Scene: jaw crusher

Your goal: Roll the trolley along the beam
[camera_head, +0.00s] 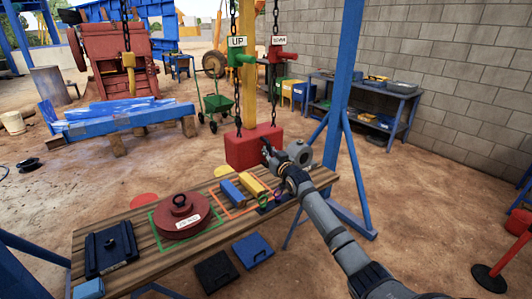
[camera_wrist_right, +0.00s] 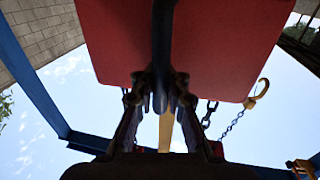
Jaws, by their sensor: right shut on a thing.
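My right gripper (camera_head: 268,152) reaches over the far side of the wooden bench, beside a red block (camera_head: 244,149). In the right wrist view a large red body (camera_wrist_right: 110,40) fills the top, with a dark bar (camera_wrist_right: 162,50) running down its middle. There my right gripper (camera_wrist_right: 161,95) is shut on that bar. The fingers hide part of the bar. No trolley can be made out for certain, and the overhead beam is not clearly seen. My left gripper is not in view.
Two chains hang with a green UP handle (camera_head: 240,58) and a red handle (camera_head: 283,55). A yellow hook block (camera_head: 128,60) hangs at left. The wooden bench (camera_head: 150,262) holds a red round weight (camera_head: 182,215). A blue post (camera_head: 343,80) stands close to my right arm.

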